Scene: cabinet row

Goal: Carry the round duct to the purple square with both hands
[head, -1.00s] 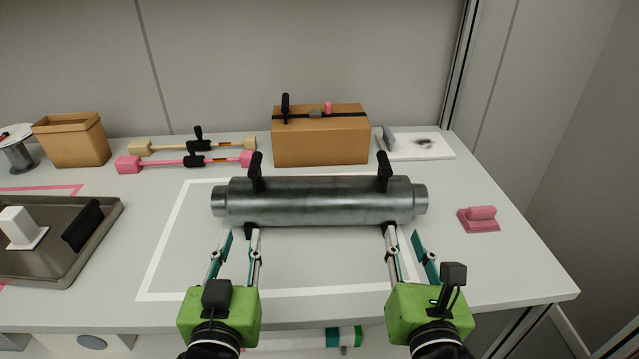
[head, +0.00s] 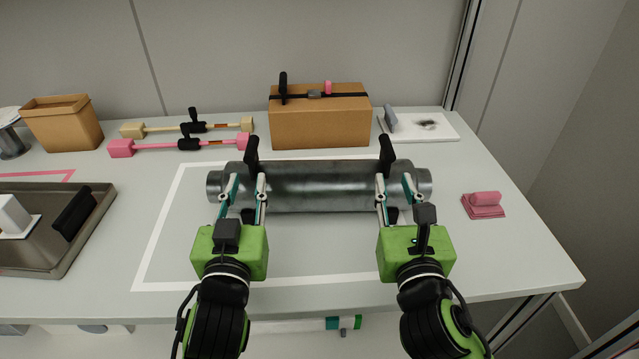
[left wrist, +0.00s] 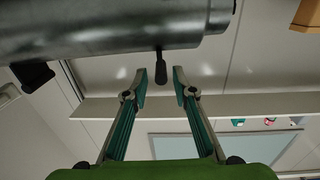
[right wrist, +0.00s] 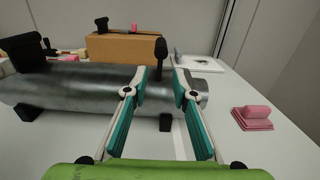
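The round duct (head: 320,187) is a grey metal cylinder lying crosswise inside a white outline (head: 160,225) on the table. It has a black upright handle near each end, left (head: 251,152) and right (head: 386,152). My left gripper (head: 244,182) is open at the duct's left handle. In the left wrist view a black handle (left wrist: 159,62) shows just beyond its parted fingers. My right gripper (head: 395,182) is open at the right handle, which shows between its fingertips in the right wrist view (right wrist: 161,48). Contact is unclear. No purple square is clearly visible; a pink outline (head: 40,174) shows at far left.
A metal tray (head: 98,205) with white and black items covers the left side near the pink outline. A cardboard box (head: 320,122) stands close behind the duct. Two handled bars, one pink (head: 165,146), lie behind left. A pink block (head: 484,205) lies right of the duct.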

